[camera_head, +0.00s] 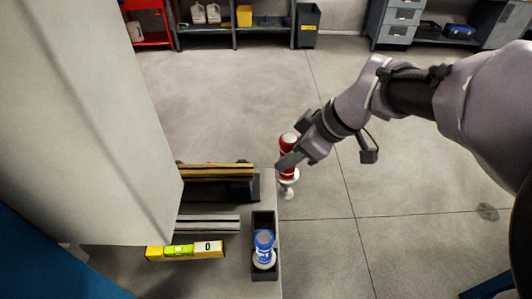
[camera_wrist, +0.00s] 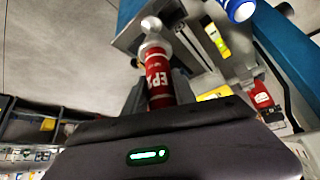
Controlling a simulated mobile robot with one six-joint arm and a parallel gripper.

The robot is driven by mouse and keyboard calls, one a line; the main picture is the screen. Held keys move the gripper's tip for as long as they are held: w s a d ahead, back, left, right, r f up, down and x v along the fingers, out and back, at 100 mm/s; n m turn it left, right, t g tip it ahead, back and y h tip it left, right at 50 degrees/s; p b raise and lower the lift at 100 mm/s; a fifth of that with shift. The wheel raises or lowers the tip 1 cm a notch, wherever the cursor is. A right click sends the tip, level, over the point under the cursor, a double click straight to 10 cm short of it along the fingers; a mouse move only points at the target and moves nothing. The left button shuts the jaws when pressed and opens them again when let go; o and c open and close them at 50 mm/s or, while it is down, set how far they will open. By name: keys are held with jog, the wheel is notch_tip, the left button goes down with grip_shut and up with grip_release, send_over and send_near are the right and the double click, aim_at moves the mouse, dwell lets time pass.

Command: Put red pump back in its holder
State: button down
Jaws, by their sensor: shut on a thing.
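The red pump (camera_head: 288,141) is in my gripper (camera_head: 287,158), held over the floor just right of the bench's edge, with its pale end pointing down in the head view. In the wrist view the red pump (camera_wrist: 157,72) sits between the two fingers of my gripper (camera_wrist: 158,90), its lettering facing the camera. The black holder (camera_head: 255,222) lies at the bench's right edge, below and left of the red pump. A blue pump (camera_head: 264,241) stands in its near part; the far part looks empty. The gripper and the red pump are apart from the holder.
A yellow level (camera_head: 185,250), a grey metal bar (camera_head: 208,224) and a black rack with wooden strips (camera_head: 215,172) lie left of the holder. A large pale panel (camera_head: 85,110) rises at the left. Open floor (camera_head: 400,200) lies to the right. Shelves (camera_head: 235,25) stand far back.

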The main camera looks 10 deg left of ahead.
jog(key=s+a+f+n+g+b, duration=0.1)
jog(key=s+a+f+n+b, duration=0.1)
jog(key=f, duration=0.5)
jog(key=s+a+f+n+g+b, duration=0.1)
jog(key=s+a+f+n+b, duration=0.1)
jog(key=f, duration=0.4)
jog(key=shift+a+f+b, duration=0.35)
jog(key=shift+a+b, duration=0.1)
jog(key=shift+b, duration=0.8)
jog(key=shift+s, duration=0.1)
jog(key=shift+f+b, duration=0.3)
jog(key=shift+b, duration=0.15)
jog(key=shift+f+b, duration=0.35)
jog(key=shift+b, duration=0.1)
jog(key=c, duration=1.1)
grip_release()
jog(key=shift+o, duration=0.4)
jog(key=shift+r, duration=0.15)
